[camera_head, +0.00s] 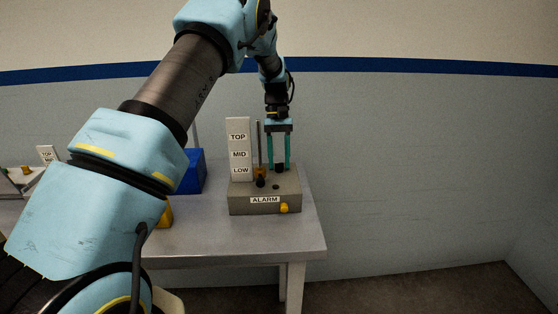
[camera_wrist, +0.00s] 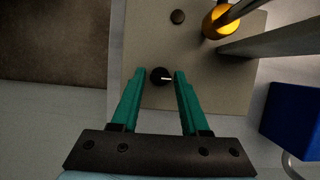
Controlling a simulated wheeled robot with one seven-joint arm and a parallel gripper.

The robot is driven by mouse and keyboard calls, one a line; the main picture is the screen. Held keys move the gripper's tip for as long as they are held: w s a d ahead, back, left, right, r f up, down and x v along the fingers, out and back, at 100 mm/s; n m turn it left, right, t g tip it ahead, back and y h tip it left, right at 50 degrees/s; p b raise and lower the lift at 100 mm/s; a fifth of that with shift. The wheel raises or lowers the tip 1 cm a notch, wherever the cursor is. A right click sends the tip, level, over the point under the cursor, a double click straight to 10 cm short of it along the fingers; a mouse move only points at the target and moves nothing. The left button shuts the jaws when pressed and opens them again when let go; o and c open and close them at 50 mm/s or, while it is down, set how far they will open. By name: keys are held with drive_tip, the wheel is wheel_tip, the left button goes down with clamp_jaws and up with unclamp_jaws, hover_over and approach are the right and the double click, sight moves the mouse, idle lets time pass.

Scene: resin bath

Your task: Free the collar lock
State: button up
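My gripper (camera_wrist: 160,72) is open, with its two green fingers pointing down on either side of a small black knob (camera_wrist: 161,77). The knob has a white mark pointing right in the wrist view, and narrow gaps show beside it. In the head view my gripper (camera_head: 279,165) is over the back right of the grey ALARM box (camera_head: 242,201). An orange collar (camera_wrist: 216,27) sits around a thin upright rod (camera_head: 259,142), left of my gripper in the head view. A black knob (camera_head: 261,183) is in front of the collar. I cannot tell which part is the collar lock.
A white TOP/MID/LOW plate (camera_head: 238,150) stands upright left of the rod. A dark button (camera_wrist: 177,16) is on the box top and a yellow knob (camera_head: 284,208) on its front. A blue container (camera_head: 190,171) stands left on the table (camera_head: 230,243).

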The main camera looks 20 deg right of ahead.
drive_tip(key=shift+o, duration=1.2)
drive_tip(key=b+v, duration=0.2)
drive_tip(key=v, duration=0.8)
drive_tip(key=shift+w+r+b, duration=0.15)
drive_tip(key=shift+r+b, duration=0.15)
drive_tip(key=shift+b, duration=0.1)
drive_tip(key=s+a+n+t+h, duration=0.1)
drive_tip(key=s+a+n+t, duration=0.15)
drive_tip(key=a, duration=1.75)
drive_tip(key=s+a+f+t, duration=0.1)
drive_tip(key=s+a+f, duration=0.1)
drive_tip(key=s+a, duration=0.5)
drive_tip(key=s+a+f+t, duration=0.2)
drive_tip(key=s+a+f, duration=0.1)
drive_tip(key=s+a, duration=0.4)
drive_tip(key=shift+s+a, duration=0.35)
drive_tip(key=shift+s, duration=0.6)
